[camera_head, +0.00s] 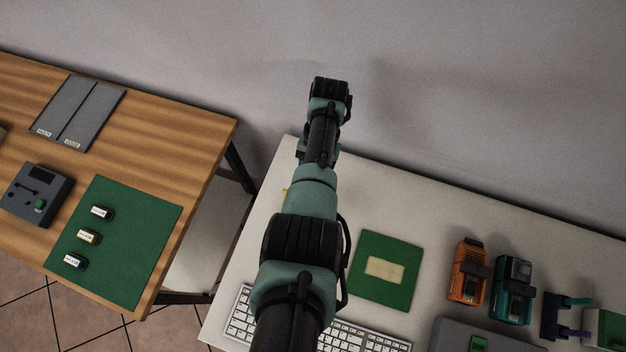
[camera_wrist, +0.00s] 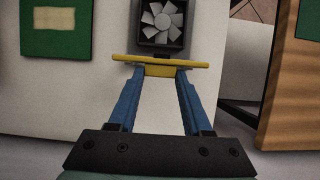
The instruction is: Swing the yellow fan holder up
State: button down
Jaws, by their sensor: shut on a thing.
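The yellow fan holder (camera_wrist: 196,63) shows in the wrist view as a flat bar with a tab below it. My gripper (camera_wrist: 160,73) has its two blue fingers shut on that tab. A grey fan (camera_wrist: 162,20) in a dark square housing is just beyond the bar, and its top is cut off by the picture edge. In the head view my arm hides the fan and most of the holder; only a tiny yellow bit (camera_head: 285,191) shows left of the arm.
A green board (camera_head: 385,271) lies on the white table (camera_head: 425,213), with a keyboard (camera_head: 358,340) in front. An orange device (camera_head: 468,272) and a teal device (camera_head: 511,290) stand to the right. A wooden table (camera_head: 190,135) with a green mat (camera_head: 140,230) is at left, across a gap.

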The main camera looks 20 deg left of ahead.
jog(key=shift+f, duration=0.1)
jog(key=shift+c, duration=1.6)
grip_release()
jog(key=v, duration=1.3)
